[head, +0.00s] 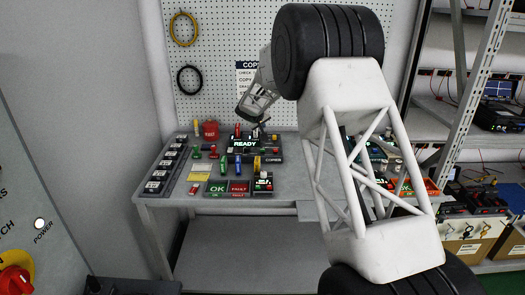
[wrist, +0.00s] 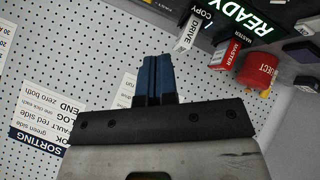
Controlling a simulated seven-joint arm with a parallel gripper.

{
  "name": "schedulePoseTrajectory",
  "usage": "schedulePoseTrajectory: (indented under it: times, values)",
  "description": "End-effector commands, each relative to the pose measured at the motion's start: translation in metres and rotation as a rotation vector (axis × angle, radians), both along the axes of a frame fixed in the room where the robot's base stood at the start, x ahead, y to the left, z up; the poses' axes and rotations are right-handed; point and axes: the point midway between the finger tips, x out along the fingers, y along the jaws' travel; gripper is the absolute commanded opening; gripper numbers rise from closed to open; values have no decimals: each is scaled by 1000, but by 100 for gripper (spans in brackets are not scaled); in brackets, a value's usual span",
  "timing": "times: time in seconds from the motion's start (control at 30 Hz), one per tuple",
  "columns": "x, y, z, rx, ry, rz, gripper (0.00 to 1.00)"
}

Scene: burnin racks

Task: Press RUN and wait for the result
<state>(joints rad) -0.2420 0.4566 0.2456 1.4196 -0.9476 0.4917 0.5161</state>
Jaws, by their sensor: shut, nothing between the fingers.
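A dark unit with a lit READY display (head: 245,143) stands on the grey bench. The display also shows in the wrist view (wrist: 262,18), tilted at the top right. My gripper (head: 262,120) is above the back of this unit, in front of the pegboard. In the wrist view its dark blue fingers (wrist: 155,78) are together with nothing between them. I cannot read a RUN label on any button in these views.
A green OK tray (head: 217,188) and red FAULT tray (head: 238,187) lie at the bench front. Labelled slots (head: 161,173) line the left edge. My arm hides the bench's right part.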

Motion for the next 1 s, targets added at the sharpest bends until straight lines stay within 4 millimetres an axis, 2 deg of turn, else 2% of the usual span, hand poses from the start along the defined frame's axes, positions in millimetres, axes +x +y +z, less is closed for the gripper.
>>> schedulePoseTrajectory:
  times: [0.57, 1.0]
  values:
    - [0, 0, -6, 0, 2, 1, 0]
    - [0, 0, -42, 0, 1, 0, 0]
